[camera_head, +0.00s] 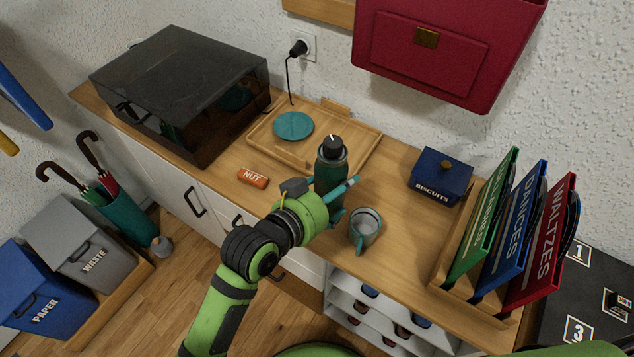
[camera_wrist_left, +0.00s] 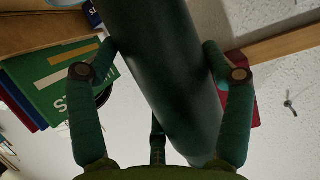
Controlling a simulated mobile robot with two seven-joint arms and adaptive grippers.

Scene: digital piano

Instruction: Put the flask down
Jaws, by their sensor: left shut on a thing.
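A dark green flask (camera_head: 328,172) with a black cap stands upright in the head view, over the wooden counter (camera_head: 400,262). My left gripper (camera_head: 338,190) is shut on the flask, with its teal fingers around the body. My right gripper is not in view.
A mug (camera_head: 364,228) stands close to the right of the flask. A wooden tray (camera_head: 350,157) with a teal plate (camera_head: 293,126) lies behind, a nut bar (camera_head: 253,178) to the left. A biscuit tin (camera_head: 440,177) and upright record sleeves (camera_head: 527,245) stand to the right.

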